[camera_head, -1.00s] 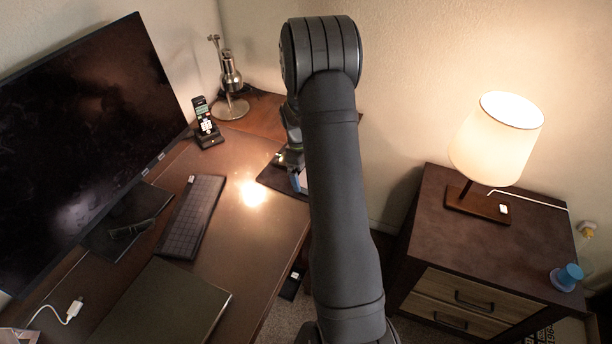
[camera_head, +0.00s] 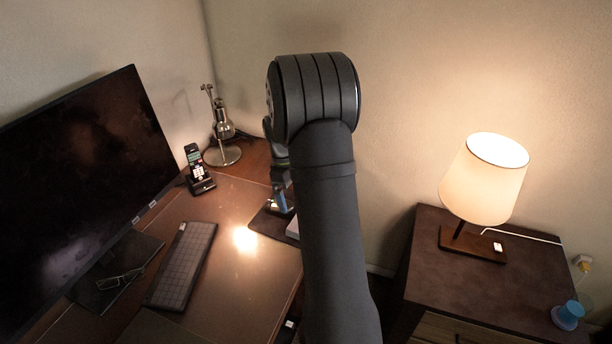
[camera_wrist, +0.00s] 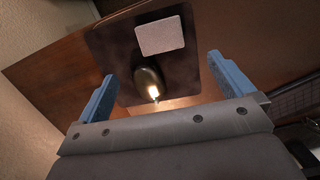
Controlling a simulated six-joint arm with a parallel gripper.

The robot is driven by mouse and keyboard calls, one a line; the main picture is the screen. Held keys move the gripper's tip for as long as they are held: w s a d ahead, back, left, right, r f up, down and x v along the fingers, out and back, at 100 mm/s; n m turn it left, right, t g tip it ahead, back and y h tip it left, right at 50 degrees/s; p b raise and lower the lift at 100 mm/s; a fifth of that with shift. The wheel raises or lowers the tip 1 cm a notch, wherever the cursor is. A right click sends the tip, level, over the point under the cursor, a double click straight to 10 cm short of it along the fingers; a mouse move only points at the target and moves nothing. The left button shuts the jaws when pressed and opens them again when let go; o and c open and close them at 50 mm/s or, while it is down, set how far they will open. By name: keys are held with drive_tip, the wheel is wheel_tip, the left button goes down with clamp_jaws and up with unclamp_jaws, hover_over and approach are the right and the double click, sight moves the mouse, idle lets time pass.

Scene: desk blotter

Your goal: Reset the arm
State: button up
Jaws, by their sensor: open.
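My gripper (camera_wrist: 163,68) shows in the wrist view with its two blue fingers spread wide and nothing between them. Beneath it lies a dark blotter (camera_wrist: 118,52) with a dark rounded object (camera_wrist: 148,82), which looks like a mouse, and a pale square block (camera_wrist: 161,36). In the head view my gripper (camera_head: 282,203) is mostly hidden behind my grey arm; a blue finger shows above the dark blotter (camera_head: 263,226). The pale block (camera_head: 293,229) is partly hidden by the arm.
A monitor (camera_head: 85,180), keyboard (camera_head: 182,265), glasses (camera_head: 120,279), cordless phone (camera_head: 198,172) and metal lamp (camera_head: 223,130) stand on the desk. A lit lamp (camera_head: 484,180) and blue cup (camera_head: 567,315) are on the nightstand (camera_head: 480,290) at right.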

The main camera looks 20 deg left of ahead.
drive_tip(key=f, duration=0.4)
drive_tip(key=d+f, duration=0.1)
drive_tip(key=f, duration=0.3)
drive_tip(key=d+f, duration=0.1)
drive_tip(key=f, duration=0.2)
drive_tip(key=shift+f, duration=0.4)
drive_tip(key=shift+a+r, duration=0.1)
drive_tip(key=shift+r, duration=1.85)
